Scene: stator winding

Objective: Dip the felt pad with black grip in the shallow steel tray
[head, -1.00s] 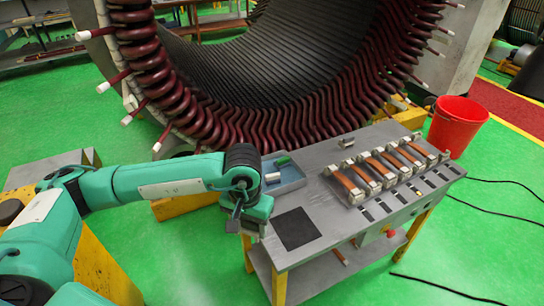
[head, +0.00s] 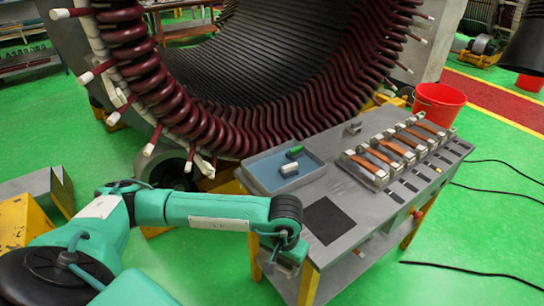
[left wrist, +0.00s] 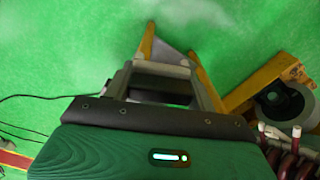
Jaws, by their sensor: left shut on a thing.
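The shallow tray (head: 258,186) lies at the left end of the grey bench, with a blue inside. A green piece (head: 295,151) and a pale white-grey block (head: 289,169) are in it. My left gripper (head: 285,262) hangs at the bench's near left edge, in front of the tray and apart from it. In the left wrist view, its grey fingers (left wrist: 160,84) are shut on a black and grey thing, which fits the felt pad with black grip. Its underside is hidden. My right gripper is in neither view.
A black mat (head: 328,220) lies on the bench before the tray. Copper-coloured bars in holders (head: 400,145) fill the bench's right part. The big stator (head: 300,70) stands close behind. A red bucket (head: 438,105) stands beyond the bench's right end.

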